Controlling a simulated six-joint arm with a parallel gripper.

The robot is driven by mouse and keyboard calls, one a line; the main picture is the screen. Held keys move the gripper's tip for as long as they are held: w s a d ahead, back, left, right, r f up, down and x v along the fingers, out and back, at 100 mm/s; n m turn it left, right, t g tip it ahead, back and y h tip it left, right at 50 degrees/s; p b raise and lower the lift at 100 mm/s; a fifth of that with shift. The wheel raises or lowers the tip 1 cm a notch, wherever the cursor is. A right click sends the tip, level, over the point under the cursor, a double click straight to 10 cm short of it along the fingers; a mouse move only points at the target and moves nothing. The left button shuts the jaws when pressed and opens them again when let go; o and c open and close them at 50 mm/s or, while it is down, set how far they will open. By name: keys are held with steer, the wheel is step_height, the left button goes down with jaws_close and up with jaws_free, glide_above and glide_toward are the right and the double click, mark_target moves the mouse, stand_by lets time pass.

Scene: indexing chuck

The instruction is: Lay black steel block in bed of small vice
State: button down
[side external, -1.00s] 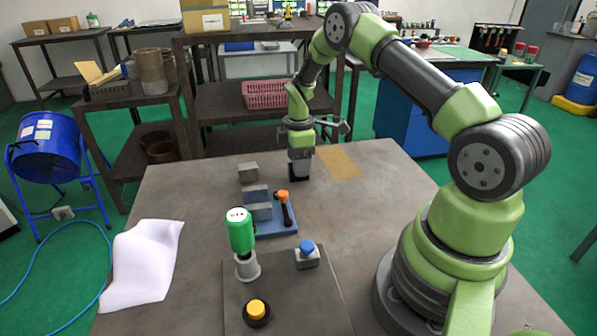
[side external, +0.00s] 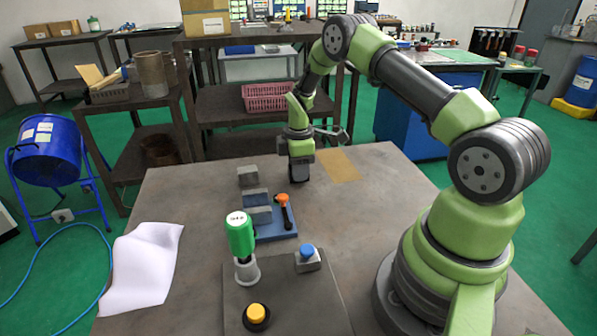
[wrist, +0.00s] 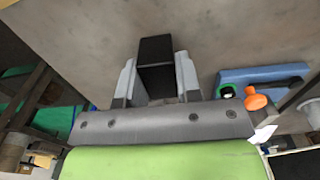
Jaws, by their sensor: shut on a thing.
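The black steel block (wrist: 156,62) is between the two grey fingers of my gripper (wrist: 157,78) in the wrist view. The gripper is shut on it. In the side view my gripper (side external: 300,172) points down, low over the table behind the small vice; most of the block is hidden there by the fingers, and I cannot tell whether it touches the table. The small vice has a blue base (side external: 277,224), grey jaw blocks (side external: 260,215) and an orange-knobbed handle (side external: 284,200). In the wrist view its blue base (wrist: 255,74) lies right of the gripper; its bed is not clearly visible.
A loose-looking grey block (side external: 248,176) stands behind the vice. In front are a green-topped cylinder (side external: 240,235), a blue button (side external: 307,252) and a yellow button (side external: 257,313). A tan patch (side external: 338,165) lies right of my gripper. White paper (side external: 142,260) lies at left.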

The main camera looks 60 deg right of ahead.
step_height(320, 180, up, 10)
steer(key=shift+f, duration=0.25)
step_height(320, 180, down, 10)
steer(key=shift+r, duration=0.2)
stand_by(0.5)
steer(key=shift+f, duration=0.15)
steer(key=c, duration=0.8)
jaws_free()
steer(key=shift+f, duration=0.1)
